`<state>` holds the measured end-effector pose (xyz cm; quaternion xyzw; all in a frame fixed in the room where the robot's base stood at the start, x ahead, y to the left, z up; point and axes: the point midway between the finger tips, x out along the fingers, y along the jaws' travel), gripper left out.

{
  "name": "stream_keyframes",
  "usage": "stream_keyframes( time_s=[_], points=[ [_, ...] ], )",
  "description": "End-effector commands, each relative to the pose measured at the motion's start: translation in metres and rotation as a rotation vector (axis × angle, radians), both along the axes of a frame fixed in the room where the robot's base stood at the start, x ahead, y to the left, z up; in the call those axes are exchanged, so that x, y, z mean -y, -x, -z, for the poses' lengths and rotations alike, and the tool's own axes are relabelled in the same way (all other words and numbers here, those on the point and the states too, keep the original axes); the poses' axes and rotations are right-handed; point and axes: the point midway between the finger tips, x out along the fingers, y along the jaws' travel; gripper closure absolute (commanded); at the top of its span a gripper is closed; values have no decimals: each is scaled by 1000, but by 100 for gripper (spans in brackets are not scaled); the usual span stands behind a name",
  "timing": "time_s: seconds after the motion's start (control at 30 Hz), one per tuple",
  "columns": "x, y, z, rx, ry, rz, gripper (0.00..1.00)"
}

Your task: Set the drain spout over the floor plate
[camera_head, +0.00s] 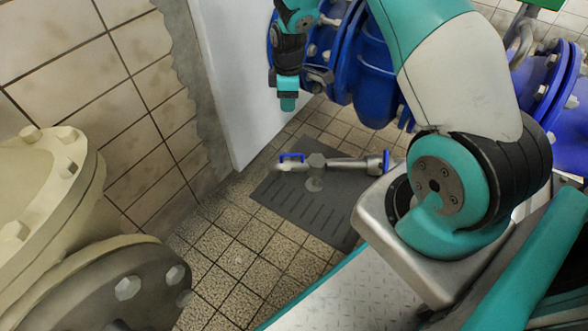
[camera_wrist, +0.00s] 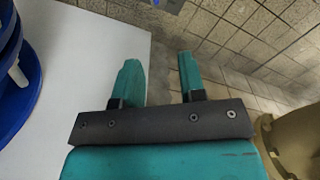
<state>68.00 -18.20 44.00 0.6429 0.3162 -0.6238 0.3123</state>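A metal drain spout (camera_head: 340,164) with blue handles at both ends shows in the head view. It appears above the dark grey slotted floor plate (camera_head: 290,205), with a short round part pointing down toward the plate's upper middle. I cannot tell how high the spout is above the plate. My gripper (camera_head: 288,103) points down, above and left of the spout in the picture, apart from it. In the wrist view my gripper (camera_wrist: 160,76) has two teal fingers spread with nothing between them. A small grey piece with blue (camera_wrist: 168,4) shows at that view's top edge; it may be part of the spout.
A white panel (camera_head: 240,75) stands beside my gripper. Blue flanged pipes (camera_head: 372,70) are behind and right of it. A large cream flanged pipe (camera_head: 50,210) fills the lower left. Tiled floor (camera_head: 225,255) is clear left of the plate.

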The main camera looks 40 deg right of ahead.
Motion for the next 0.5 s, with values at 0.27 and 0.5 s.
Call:
stream_keyframes(
  time_s=[0.27,0.5],
  points=[
    [21,-1,62,-12,25,-29,63],
    [20,-1,104,-15,24,-29,63]
  ],
)
